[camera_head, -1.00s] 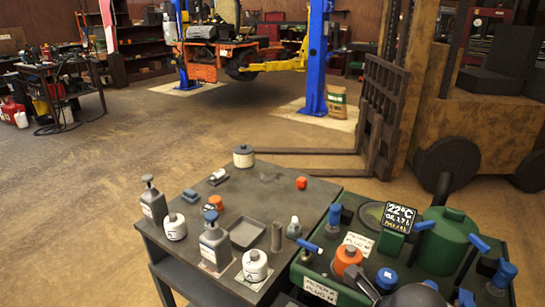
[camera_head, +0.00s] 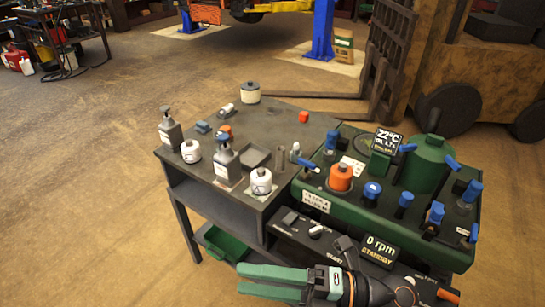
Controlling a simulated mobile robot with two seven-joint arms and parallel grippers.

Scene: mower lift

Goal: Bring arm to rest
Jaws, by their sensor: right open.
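My right gripper (camera_head: 243,280) shows at the bottom of the head view, with two green fingers pointing left. It is open, with nothing seen between the fingers. It is in front of the workbench, below the control panel with the "0 rpm STANDBY" display (camera_head: 380,251), and apart from the bottles on the bench. My right arm comes in from the lower right, and most of it is outside the picture. My left gripper is not in view.
A dark bench (camera_head: 275,122) holds pump bottles, white jars and a shallow tray. To its right, a green unit (camera_head: 325,205) carries blue-capped valves, an orange-topped jar (camera_head: 341,177) and a green tank (camera_head: 427,163). A forklift stands behind.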

